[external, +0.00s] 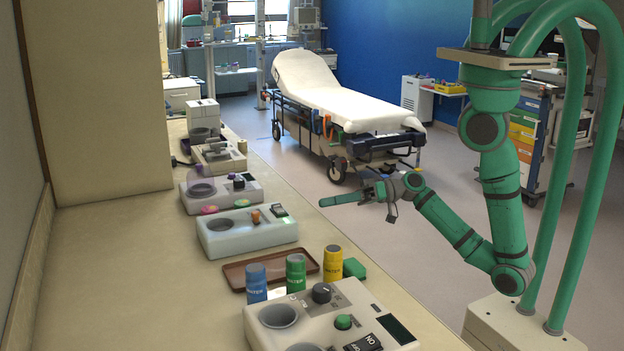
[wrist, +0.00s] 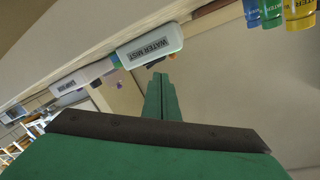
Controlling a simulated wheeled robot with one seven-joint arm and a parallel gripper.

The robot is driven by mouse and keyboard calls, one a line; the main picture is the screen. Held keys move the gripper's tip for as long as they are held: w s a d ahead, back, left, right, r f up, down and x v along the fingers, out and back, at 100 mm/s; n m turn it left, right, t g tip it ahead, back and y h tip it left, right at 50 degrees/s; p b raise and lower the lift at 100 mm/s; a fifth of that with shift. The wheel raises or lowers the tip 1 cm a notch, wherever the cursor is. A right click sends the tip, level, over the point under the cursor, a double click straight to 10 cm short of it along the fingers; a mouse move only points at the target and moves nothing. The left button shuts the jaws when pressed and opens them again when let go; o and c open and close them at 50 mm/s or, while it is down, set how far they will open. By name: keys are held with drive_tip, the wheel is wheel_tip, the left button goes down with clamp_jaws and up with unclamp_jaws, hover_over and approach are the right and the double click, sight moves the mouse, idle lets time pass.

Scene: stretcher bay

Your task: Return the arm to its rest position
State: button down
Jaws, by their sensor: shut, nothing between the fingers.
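My arm is green with dark joints and reaches left from its column on the right of the external view. My gripper (external: 322,202) is shut and empty, held out level in the air past the counter's right edge, above the floor. In the wrist view, my gripper (wrist: 159,76) shows as two green fingers pressed together, with nothing between them. No object touches it.
The counter (external: 130,290) holds a blue can (external: 256,284), a green can (external: 296,274) and a yellow can (external: 333,264) by a brown tray (external: 240,275). Several white devices line it. A stretcher (external: 345,105) stands behind. Floor between is clear.

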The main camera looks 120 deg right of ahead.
drive_tip(key=s+a+f+m+g+h, duration=0.3)
drive_tip(key=s+a+f+m+h, duration=0.2)
drive_tip(key=s+f+m, duration=0.3)
drive_tip(key=s+a+f+n+y, duration=0.1)
drive_tip(key=a+n+y, duration=0.1)
drive_tip(key=a+n, duration=0.3)
drive_tip(key=s+a+f+n+t+y, duration=0.1)
drive_tip(key=a+n+y, duration=0.2)
drive_tip(key=a+n, duration=0.3)
drive_tip(key=s+a+f+n+y, duration=0.1)
drive_tip(key=s+a+n+y, duration=0.1)
drive_tip(key=a+n, duration=0.3)
drive_tip(key=a+y, duration=0.1)
drive_tip(key=a, duration=0.3)
drive_tip(key=shift+a, duration=0.35)
drive_tip(key=shift+w+f, duration=0.1)
idle(1.3)
